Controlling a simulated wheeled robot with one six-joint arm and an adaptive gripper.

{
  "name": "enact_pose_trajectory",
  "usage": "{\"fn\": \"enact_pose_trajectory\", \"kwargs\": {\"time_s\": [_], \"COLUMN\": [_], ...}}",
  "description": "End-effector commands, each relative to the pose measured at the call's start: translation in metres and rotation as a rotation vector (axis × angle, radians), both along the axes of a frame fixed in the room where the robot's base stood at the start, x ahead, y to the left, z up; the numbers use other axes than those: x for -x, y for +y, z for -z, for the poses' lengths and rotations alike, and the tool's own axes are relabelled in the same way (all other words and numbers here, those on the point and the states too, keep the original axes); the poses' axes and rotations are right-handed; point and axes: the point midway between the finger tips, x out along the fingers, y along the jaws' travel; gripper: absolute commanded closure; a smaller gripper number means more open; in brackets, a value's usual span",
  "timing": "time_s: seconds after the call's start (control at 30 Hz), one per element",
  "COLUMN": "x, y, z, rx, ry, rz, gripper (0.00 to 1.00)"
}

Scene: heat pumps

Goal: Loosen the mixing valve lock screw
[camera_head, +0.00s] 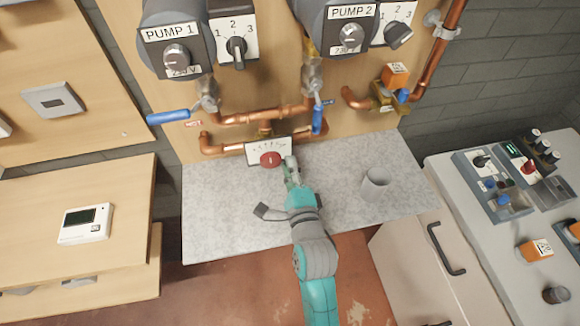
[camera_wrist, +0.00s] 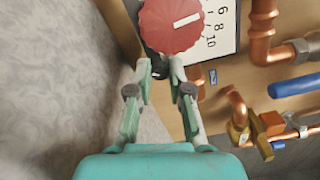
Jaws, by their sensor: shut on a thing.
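The mixing valve has a round red knob (camera_head: 270,159) with a white mark, in front of a white scale plate (camera_head: 254,148). In the wrist view, the knob (camera_wrist: 172,24) is at the top centre, with the numbered plate (camera_wrist: 224,28) to its right. A small dark lock screw (camera_wrist: 160,71) shows just below the knob, between my fingertips. My gripper (camera_wrist: 160,68) is shut on this screw. In the head view, my gripper (camera_head: 290,172) is just right of and below the knob; the screw is hidden there.
Copper pipes (camera_head: 260,116) and two blue-handled valves (camera_head: 168,117) are above the knob, under the two pumps (camera_head: 178,50). A grey speckled worktop (camera_head: 225,215) lies below, with a grey cup-like cylinder (camera_head: 376,180) to the right. Left of my gripper the worktop is clear.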

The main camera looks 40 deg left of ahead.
Motion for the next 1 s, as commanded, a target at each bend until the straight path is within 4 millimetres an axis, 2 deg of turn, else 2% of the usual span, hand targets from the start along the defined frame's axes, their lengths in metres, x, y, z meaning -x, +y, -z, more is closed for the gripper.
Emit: {"fn": "enact_pose_trajectory", "kwargs": {"time_s": [0.4, 1.0], "x": [-0.0004, -0.0004], "y": [-0.0003, -0.0004], "z": [0.0007, 0.0009], "rx": [0.146, 0.173], "ry": [-0.169, -0.199], "rz": [0.001, 0.0], "gripper": [1.0, 1.0]}}
